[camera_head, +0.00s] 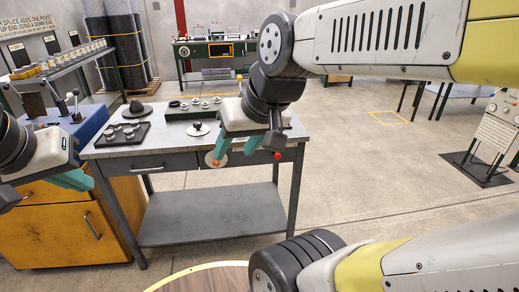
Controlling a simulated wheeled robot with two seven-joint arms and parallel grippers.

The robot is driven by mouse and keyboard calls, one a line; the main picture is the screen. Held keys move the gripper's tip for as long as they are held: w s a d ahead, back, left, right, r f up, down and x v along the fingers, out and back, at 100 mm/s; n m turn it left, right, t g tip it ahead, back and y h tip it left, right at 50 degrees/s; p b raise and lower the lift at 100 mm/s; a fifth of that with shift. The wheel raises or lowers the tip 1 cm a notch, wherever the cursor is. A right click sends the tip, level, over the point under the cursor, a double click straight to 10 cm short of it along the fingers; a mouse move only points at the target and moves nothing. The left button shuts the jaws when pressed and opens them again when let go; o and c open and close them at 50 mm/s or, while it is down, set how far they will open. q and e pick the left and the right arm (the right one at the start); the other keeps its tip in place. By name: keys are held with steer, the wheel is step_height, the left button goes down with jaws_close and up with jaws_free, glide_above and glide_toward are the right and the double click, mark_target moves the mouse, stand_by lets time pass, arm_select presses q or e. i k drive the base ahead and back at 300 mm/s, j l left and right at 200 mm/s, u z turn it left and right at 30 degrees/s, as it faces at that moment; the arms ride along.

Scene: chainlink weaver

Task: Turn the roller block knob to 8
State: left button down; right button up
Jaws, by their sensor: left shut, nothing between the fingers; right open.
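I cannot make out a knob clearly marked as the roller block knob, and no number 8 is legible. A round pale dial (209,160) with an orange mark shows at the front edge of the grey workbench (170,151), partly hidden by a finger of my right gripper. My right gripper (233,156) is open, teal fingers pointing down, in front of the bench's right half. Whether it touches the dial cannot be told. My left gripper (86,183) is at the left edge, its teal fingers together and empty, in front of the orange cabinet.
A black tray (123,134) and a dark green tray (190,112) with small round parts lie on the bench. A blue machine (85,125) with black-knobbed levers stands left, above an orange cabinet (60,235). A round wooden top (205,280) is in front.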

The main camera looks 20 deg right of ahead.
mark_target(197, 125)
steer(key=i+l, duration=0.45)
steer(key=i+l+u, duration=0.15)
steer(key=i+l, duration=0.3)
steer(key=l, duration=0.1)
